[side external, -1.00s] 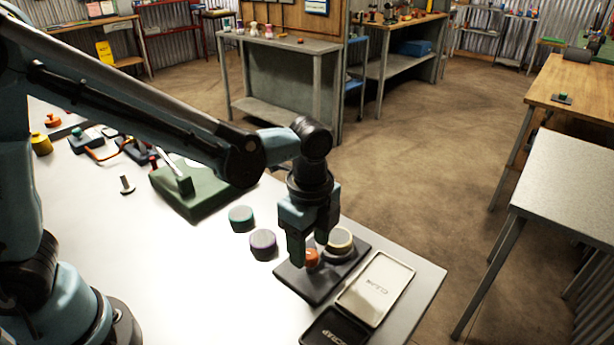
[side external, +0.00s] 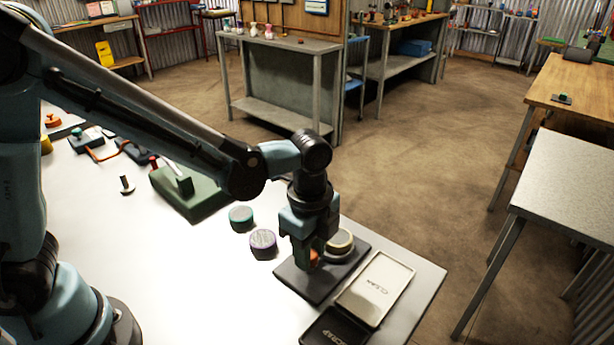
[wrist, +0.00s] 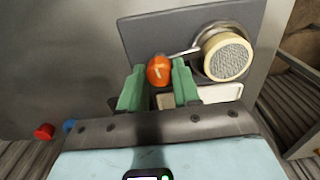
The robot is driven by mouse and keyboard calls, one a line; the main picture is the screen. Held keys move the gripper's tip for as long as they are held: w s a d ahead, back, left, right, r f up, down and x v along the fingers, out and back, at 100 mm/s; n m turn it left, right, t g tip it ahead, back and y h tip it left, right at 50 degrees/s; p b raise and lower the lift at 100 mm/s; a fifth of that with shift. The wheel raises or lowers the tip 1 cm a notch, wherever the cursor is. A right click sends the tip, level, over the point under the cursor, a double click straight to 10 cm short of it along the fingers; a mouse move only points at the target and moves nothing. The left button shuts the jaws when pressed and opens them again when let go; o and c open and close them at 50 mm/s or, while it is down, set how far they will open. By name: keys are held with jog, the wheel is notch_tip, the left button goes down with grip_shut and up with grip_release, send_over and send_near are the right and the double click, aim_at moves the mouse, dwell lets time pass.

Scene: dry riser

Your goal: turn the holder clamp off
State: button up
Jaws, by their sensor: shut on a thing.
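The holder is a dark square plate (side external: 300,283) near the front corner of the white table. A cream-rimmed disc (side external: 341,238) with a grey ribbed face (wrist: 227,57) sits in its round metal seat. The orange clamp knob (wrist: 159,70) stands beside the seat, with a thin metal arm reaching from it to the disc. My gripper (side external: 309,262) points down over the plate. In the wrist view its green fingers (wrist: 159,82) are shut on the orange knob, one on each side. In the side view a finger hides most of the knob.
A cream tray (side external: 397,281) marked CLEAN and a black tray (side external: 338,329) lie right of the plate. A teal puck (side external: 241,217) and a purple puck (side external: 263,243) stand left of it. A green block fixture (side external: 192,201) is farther back. The table front is bare.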

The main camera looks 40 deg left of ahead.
jog(key=shift+n, duration=0.3)
jog(key=n, duration=0.3)
jog(key=shift+n, duration=0.3)
jog(key=n, duration=0.3)
jog(key=shift+n, duration=0.4)
jog(key=n, duration=0.4)
jog(key=shift+n, duration=2.1)
jog(key=o, duration=1.1)
jog(key=shift+c, duration=0.2)
